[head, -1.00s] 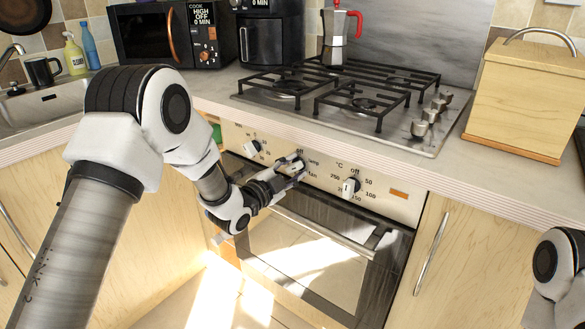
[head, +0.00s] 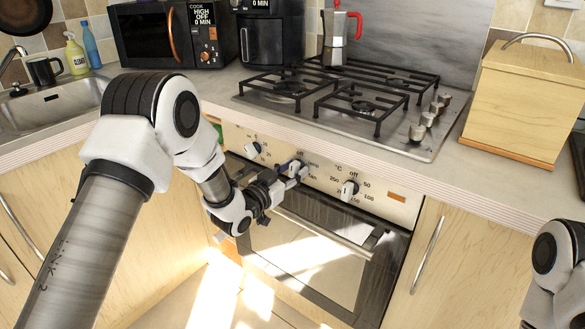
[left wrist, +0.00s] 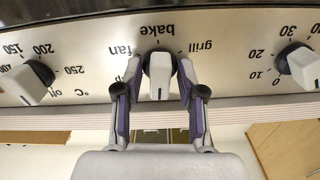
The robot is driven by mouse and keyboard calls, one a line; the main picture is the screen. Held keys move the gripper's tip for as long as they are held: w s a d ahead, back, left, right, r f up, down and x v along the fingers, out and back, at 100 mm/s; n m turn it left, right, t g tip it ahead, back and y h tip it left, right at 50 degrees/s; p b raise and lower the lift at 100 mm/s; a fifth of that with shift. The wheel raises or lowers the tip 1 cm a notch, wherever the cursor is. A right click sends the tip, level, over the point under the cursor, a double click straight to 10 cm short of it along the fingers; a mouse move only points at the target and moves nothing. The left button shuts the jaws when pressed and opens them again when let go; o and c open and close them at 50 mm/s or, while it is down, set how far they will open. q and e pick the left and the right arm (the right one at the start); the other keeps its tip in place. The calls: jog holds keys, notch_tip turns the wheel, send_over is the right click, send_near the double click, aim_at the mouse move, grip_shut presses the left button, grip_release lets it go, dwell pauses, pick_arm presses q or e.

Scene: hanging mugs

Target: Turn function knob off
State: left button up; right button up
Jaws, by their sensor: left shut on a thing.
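The function knob (left wrist: 159,74) is a pale grip on a dark round base on the oven's front panel (left wrist: 90,65). In the left wrist view, which looks upside down, it sits between my left gripper's fingers (left wrist: 157,92). They are shut on its two sides. The grip stands upright there, its dark mark at the lower end, away from the "bake" label. In the head view my left gripper (head: 295,173) reaches the middle knob from the lower left and mostly covers it; "off" is printed above. My right gripper is out of view.
The temperature knob (head: 349,190) is right of the function knob, and another knob (head: 252,149) is left of it. The oven door handle (head: 325,229) runs below. The worktop edge and gas hob (head: 350,95) are above.

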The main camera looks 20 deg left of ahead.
pick_arm(q)
jog(key=shift+n, duration=0.6)
jog(key=o, duration=0.8)
jog(key=v, duration=1.2)
